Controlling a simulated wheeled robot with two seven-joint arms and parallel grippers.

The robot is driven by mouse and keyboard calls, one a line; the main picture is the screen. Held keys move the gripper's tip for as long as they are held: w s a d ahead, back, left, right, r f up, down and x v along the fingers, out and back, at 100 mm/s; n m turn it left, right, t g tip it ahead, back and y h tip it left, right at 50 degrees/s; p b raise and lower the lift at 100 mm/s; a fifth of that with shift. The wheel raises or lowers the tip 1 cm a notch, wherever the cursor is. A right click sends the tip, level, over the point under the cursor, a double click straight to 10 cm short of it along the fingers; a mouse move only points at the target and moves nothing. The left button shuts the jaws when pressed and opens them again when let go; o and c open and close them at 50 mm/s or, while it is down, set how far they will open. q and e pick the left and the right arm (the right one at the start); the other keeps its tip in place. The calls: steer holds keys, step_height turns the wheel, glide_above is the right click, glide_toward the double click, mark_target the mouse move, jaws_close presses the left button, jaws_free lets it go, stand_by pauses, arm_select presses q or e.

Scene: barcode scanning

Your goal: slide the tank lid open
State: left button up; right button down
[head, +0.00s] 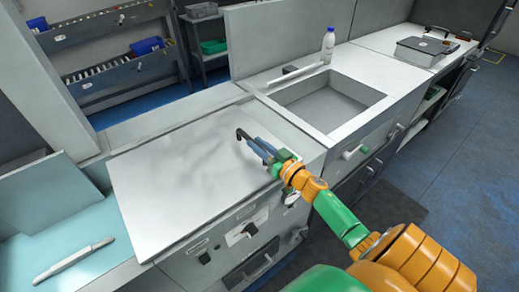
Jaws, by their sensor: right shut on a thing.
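The tank lid (175,175) is a large flat pale grey panel lying on top of the cabinet in the middle of the head view. What lies under it is hidden. A dark bar-like handle (242,134) shows near its right edge. My right gripper (262,149) is over that right edge, shut on the handle; its fingers partly hide the handle. My left gripper is out of view.
An open sink basin (327,103) is to the right of the lid, with a white bottle (328,45) behind it. A light-blue recessed surface (60,240) with a white tool (73,259) lies to the left. The cabinet front has knobs (247,230).

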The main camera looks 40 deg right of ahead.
steer(key=shift+r, duration=0.15)
steer(key=c, duration=0.8)
jaws_free()
steer(key=shift+a, duration=0.1)
steer(key=shift+o, duration=0.2)
steer(key=shift+n+y, duration=0.3)
steer(key=shift+y, duration=0.2)
steer(key=s, duration=0.6)
steer(key=shift+a, duration=0.4)
steer(key=shift+s+a+r, duration=0.15)
steer(key=shift+s, duration=0.5)
